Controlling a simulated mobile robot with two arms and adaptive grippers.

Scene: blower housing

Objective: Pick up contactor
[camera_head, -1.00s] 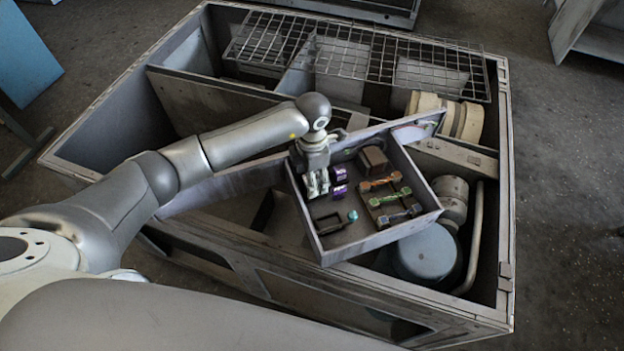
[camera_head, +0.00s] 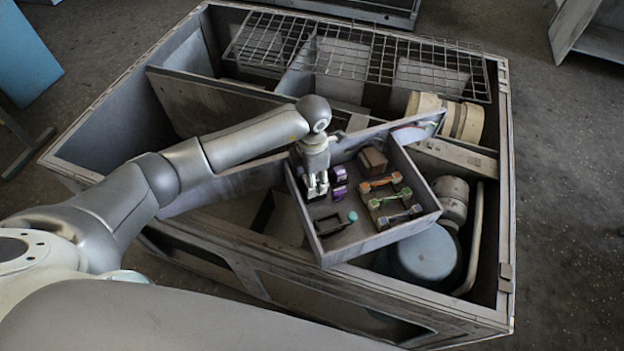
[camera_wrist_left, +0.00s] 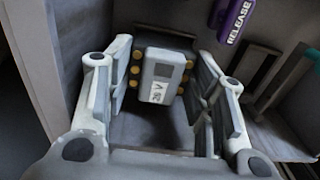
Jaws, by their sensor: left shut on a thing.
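The contactor (camera_wrist_left: 160,75) is a grey block with a paler raised front, a white label and brass-coloured terminals along both sides. In the left wrist view it lies between the two fingers of my left gripper (camera_wrist_left: 163,88), which is shut on it. In the head view my left gripper (camera_head: 318,190) points down into the left part of the open grey tray (camera_head: 345,252). The fingers hide most of the contactor there, and I cannot tell whether it touches the tray floor. My right gripper is not in view.
The tray walls stand close around. A wire grid (camera_head: 360,55) spans the back of the housing.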

